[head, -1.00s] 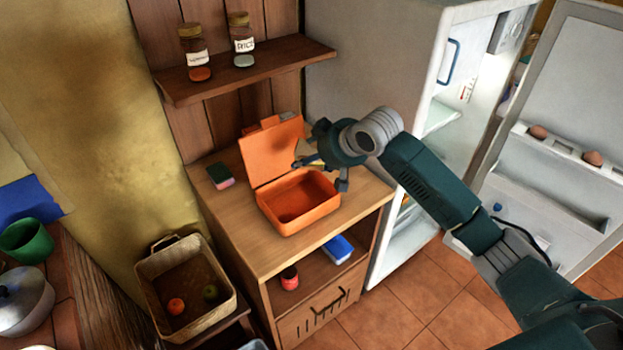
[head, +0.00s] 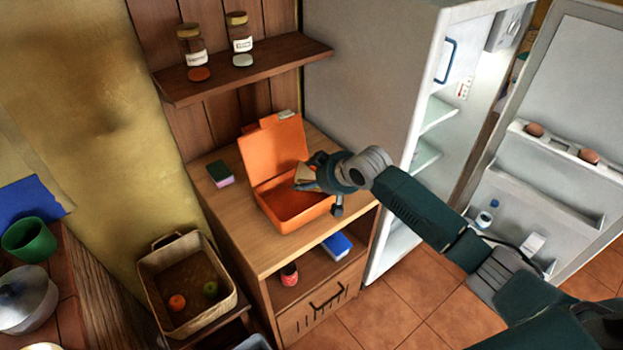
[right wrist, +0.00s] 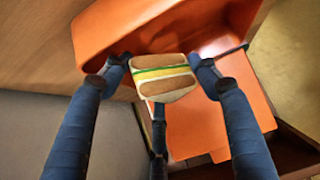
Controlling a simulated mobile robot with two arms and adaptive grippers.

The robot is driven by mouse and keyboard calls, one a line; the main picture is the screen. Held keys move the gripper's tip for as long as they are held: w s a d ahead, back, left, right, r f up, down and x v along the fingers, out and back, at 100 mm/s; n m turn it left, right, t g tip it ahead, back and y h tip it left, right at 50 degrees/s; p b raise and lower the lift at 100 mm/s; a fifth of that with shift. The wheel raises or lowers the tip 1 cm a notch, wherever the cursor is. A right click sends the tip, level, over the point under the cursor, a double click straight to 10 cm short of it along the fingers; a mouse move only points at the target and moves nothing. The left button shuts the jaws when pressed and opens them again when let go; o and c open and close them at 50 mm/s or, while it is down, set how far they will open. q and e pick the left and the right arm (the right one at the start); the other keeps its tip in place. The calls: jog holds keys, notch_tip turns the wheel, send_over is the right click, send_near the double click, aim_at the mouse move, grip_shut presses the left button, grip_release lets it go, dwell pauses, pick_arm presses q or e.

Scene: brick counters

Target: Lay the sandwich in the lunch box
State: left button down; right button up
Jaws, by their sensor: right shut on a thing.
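The orange lunch box (head: 282,222) stands on the wooden counter with its lid (head: 272,152) raised at the back. My right gripper (head: 316,180) is over the right side of the box. It is shut on the sandwich (head: 303,174), whose pale edge shows at the fingers. My left gripper is not in view.
A green and pink sponge (head: 221,173) lies on the counter left of the box. A shelf (head: 250,70) with two jars hangs above. The open fridge (head: 400,90) stands at the right. A basket (head: 165,322) with fruit is at lower left.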

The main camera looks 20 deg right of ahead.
jog(key=shift+f, duration=0.5)
jog(key=o, duration=0.4)
jog(key=shift+c, duration=0.2)
jog(key=shift+r, duration=0.2)
jog(key=b+v, duration=0.1)
jog(key=v, duration=1.1)
jog(key=shift+r+b, duration=0.35)
jog(key=shift+r, duration=0.05)
